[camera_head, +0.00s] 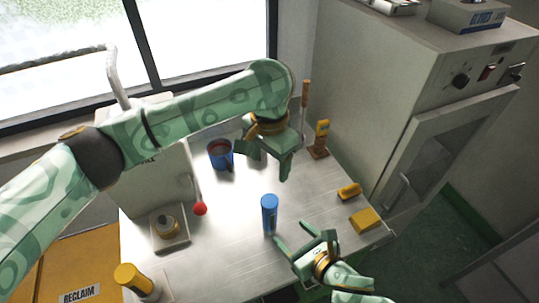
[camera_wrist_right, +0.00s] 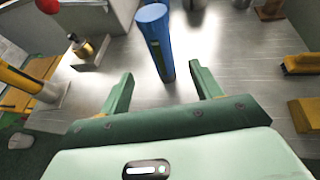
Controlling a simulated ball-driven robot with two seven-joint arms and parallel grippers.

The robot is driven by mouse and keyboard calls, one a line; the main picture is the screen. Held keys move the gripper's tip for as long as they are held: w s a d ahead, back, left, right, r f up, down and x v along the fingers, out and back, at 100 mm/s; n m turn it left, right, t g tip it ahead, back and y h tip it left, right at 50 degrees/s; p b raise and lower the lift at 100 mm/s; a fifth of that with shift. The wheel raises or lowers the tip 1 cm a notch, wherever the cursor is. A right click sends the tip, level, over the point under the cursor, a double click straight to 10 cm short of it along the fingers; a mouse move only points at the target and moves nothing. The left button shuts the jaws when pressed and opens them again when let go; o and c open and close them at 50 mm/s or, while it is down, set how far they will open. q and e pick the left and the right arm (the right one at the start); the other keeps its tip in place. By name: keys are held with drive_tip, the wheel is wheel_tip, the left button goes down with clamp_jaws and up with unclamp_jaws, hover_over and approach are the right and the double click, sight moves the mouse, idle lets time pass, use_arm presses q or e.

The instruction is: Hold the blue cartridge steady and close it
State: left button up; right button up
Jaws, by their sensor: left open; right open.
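The blue cartridge (camera_head: 269,216) stands upright near the middle of the metal table in the head view. In the right wrist view the cartridge (camera_wrist_right: 157,42) rises ahead of and between my right fingers. My right gripper (camera_head: 300,243) is open, low and to the right of the cartridge, with its fingers pointing toward it; in its wrist view the fingers (camera_wrist_right: 160,82) are spread and empty. My left gripper (camera_head: 265,165) is open and empty, above and behind the cartridge, fingers pointing down. I cannot make out a separate cap on the cartridge.
A blue mug (camera_head: 220,154) stands behind at left. A yellow-topped cylinder (camera_head: 133,279) stands front left. A large cabinet (camera_head: 385,75) bounds the right.

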drive_tip(key=shift+v, duration=2.05)
